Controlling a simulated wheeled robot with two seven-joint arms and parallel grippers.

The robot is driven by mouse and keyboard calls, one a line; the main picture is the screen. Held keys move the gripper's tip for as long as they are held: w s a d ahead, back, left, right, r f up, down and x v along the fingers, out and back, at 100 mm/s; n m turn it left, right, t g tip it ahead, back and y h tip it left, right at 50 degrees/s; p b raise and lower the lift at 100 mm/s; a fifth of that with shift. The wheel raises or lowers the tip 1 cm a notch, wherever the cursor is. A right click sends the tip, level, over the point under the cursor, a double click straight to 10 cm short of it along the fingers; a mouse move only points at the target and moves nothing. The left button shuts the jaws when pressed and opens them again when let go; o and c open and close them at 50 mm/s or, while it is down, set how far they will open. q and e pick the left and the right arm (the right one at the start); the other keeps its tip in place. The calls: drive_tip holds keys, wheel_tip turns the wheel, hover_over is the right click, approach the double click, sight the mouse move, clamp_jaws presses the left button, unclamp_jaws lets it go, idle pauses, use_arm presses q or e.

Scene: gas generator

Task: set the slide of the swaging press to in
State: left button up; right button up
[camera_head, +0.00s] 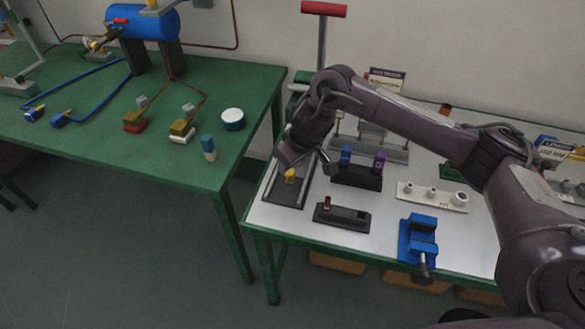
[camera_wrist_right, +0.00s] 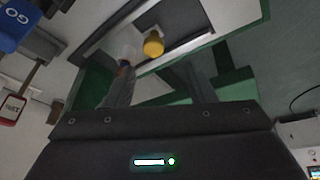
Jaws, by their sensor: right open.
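A dark rectangular frame (camera_head: 268,186) lies at the left end of the white-topped table, with a yellow knob (camera_head: 289,175) on its light inner part. I take this to be the press slide; no readable label confirms it. The frame (camera_wrist_right: 95,42) and yellow knob (camera_wrist_right: 153,46) also show in the right wrist view. My right gripper (camera_head: 305,163) is over the frame beside the knob, partly hidden by its own hand. In the wrist view its fingers (camera_wrist_right: 160,73) are apart, with the knob just beyond them and nothing held. My left gripper is not in view.
A black block with blue and purple pieces (camera_head: 357,176) stands right of the gripper. A black fixture (camera_head: 342,216), a blue vise (camera_head: 418,240) and a white strip with pegs (camera_head: 432,196) lie nearby. A red-handled post (camera_head: 323,10) rises behind. A gap separates the green table (camera_head: 190,90).

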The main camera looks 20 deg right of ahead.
sight(290, 171)
drive_tip(key=w+f+m, duration=0.1)
drive_tip(key=f, duration=0.1)
drive_tip(key=w+f+m, duration=0.1)
drive_tip(key=f, duration=0.1)
drive_tip(key=w+f, duration=0.1)
drive_tip(key=f, duration=0.2)
drive_tip(key=shift+d+m+t, duration=0.1)
drive_tip(key=shift+m+t, duration=0.2)
drive_tip(key=shift+m, duration=0.1)
clamp_jaws()
